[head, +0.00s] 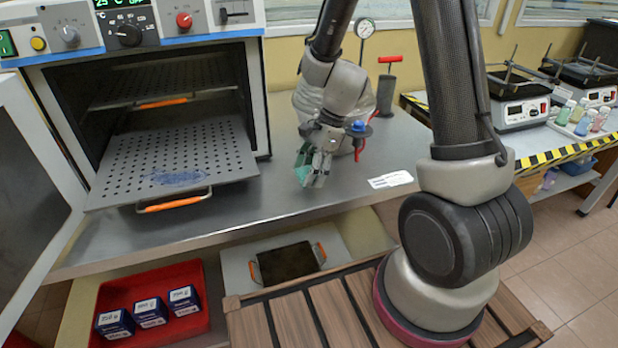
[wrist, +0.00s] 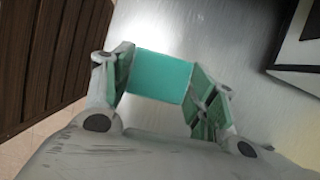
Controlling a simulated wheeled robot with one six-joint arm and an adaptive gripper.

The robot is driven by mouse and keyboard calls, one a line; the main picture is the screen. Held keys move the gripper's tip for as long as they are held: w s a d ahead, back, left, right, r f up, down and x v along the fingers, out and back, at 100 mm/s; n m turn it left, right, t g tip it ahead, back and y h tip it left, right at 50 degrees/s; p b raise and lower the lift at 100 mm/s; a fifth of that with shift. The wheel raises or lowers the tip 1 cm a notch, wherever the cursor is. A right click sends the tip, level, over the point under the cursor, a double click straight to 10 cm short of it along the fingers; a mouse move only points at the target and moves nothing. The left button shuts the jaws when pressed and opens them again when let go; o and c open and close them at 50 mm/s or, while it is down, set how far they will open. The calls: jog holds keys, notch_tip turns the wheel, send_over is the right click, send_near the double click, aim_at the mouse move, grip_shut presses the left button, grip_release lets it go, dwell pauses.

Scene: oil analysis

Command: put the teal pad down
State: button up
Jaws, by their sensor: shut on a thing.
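The teal pad (wrist: 162,77) is a flat, roughly square piece between my gripper's (wrist: 160,82) two fingers in the wrist view. My gripper is shut on it from both sides. In the head view my gripper (head: 313,170) is over the metal bench (head: 270,208), right of the oven's pulled-out shelf. Only a little of the teal pad (head: 303,160) shows there, beside the fingers. I cannot tell whether the pad touches the bench top or is held above it.
The oven (head: 160,110) is open at left, its perforated shelf (head: 190,145) sticking out with an orange handle. A white label (head: 390,180) lies right of my gripper. A red bin (head: 190,325) with blue boxes is below. Bare bench lies in front of my gripper.

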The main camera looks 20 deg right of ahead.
jog(key=shift+f, duration=1.15)
jog(key=shift+f, duration=0.1)
jog(key=shift+f, duration=0.15)
jog(key=shift+s+f, duration=0.15)
jog(key=shift+f, duration=0.15)
jog(key=shift+c, duration=0.8)
jog(key=o, duration=1.1)
jog(key=shift+f, duration=0.15)
jog(key=shift+o, duration=0.2)
